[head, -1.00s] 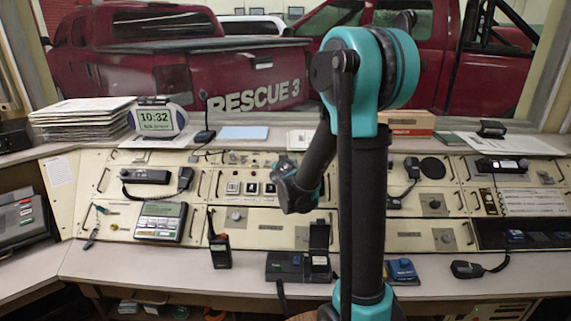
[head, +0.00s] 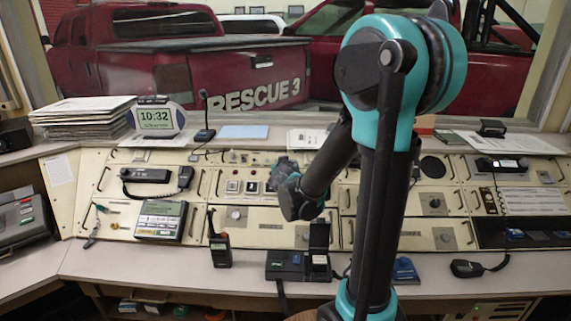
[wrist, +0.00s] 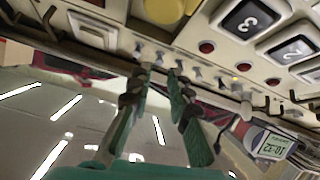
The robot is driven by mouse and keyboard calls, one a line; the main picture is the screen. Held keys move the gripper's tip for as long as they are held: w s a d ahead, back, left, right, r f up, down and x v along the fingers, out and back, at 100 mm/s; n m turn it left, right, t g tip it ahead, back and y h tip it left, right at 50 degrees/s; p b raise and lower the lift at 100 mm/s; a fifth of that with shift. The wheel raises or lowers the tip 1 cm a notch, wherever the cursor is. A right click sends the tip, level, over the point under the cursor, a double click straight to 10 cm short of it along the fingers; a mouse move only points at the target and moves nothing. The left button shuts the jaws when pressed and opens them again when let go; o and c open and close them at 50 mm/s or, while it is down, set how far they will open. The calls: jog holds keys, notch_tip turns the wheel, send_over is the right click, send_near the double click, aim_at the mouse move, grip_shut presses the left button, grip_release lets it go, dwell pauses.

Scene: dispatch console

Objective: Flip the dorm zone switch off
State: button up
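A row of small metal toggle switches (wrist: 178,65) runs along the cream console panel in the wrist view. No label that would tell the dorm zone switch can be read. My gripper (wrist: 159,71) has two teal fingers with dark joints, standing apart with a gap between the tips. The tips are close to the row, with a toggle just past the gap; I cannot tell whether they touch it. In the head view my wrist is over the middle of the console (head: 262,235), and my arm hides most of the gripper and the switches.
Red round lights (wrist: 206,47), a yellow button (wrist: 165,10) and square numbered buttons (wrist: 250,18) lie beside the switches. A handheld radio (head: 220,250) and a black charger (head: 290,265) stand on the desk edge. A clock (head: 154,120) and a paper stack (head: 82,112) are at the back left.

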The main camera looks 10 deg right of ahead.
jog(key=v, duration=0.6)
jog(key=shift+s, duration=0.1)
dwell(0.3)
